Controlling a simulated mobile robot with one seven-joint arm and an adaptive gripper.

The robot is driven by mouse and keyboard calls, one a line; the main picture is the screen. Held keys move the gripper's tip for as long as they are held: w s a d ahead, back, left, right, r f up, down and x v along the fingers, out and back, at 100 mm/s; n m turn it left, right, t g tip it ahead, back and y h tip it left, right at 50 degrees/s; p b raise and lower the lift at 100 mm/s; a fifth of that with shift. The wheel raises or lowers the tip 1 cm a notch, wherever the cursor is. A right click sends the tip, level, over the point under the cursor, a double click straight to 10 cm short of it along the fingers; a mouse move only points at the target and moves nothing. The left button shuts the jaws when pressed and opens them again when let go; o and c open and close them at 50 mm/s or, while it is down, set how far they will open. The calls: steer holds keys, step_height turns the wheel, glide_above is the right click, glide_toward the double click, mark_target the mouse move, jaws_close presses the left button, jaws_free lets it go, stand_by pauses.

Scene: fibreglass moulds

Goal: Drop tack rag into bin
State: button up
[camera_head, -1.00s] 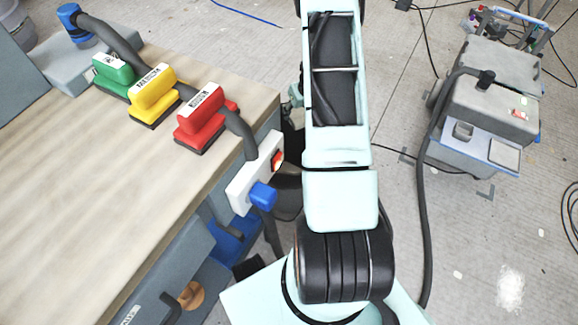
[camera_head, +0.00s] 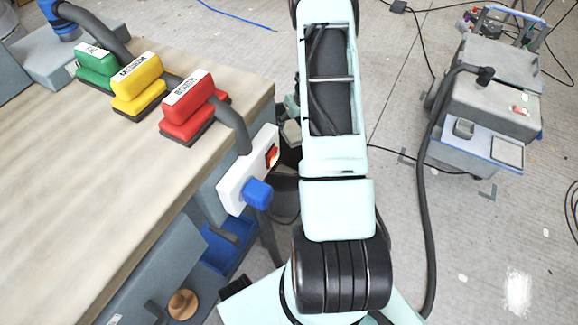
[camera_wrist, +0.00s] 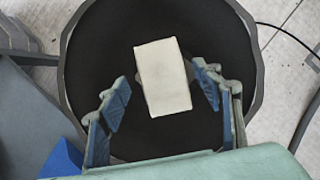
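The tack rag, a pale cream rectangular block (camera_wrist: 163,77), shows in the middle of the wrist view against the black inside of the round bin (camera_wrist: 95,45). My gripper (camera_wrist: 162,85) is above the bin, its two blue-grey fingers spread on either side of the rag. A gap shows between the left fingertip and the rag; the right fingertip is very close to the rag's edge. The fingers look open. How deep the rag is in the bin I cannot tell. In the head view my arm hides most of the gripper and the bin.
A wooden-topped bench (camera_head: 90,190) fills the left, with green (camera_head: 97,68), yellow (camera_head: 138,88) and red (camera_head: 190,108) sanding blocks. A white switch box (camera_head: 248,170) with a blue plug is on its side. A grey wheeled machine (camera_head: 490,105) with a hose stands right on open floor.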

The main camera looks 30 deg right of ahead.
steer(key=shift+o, duration=0.9)
steer(key=v, duration=1.2)
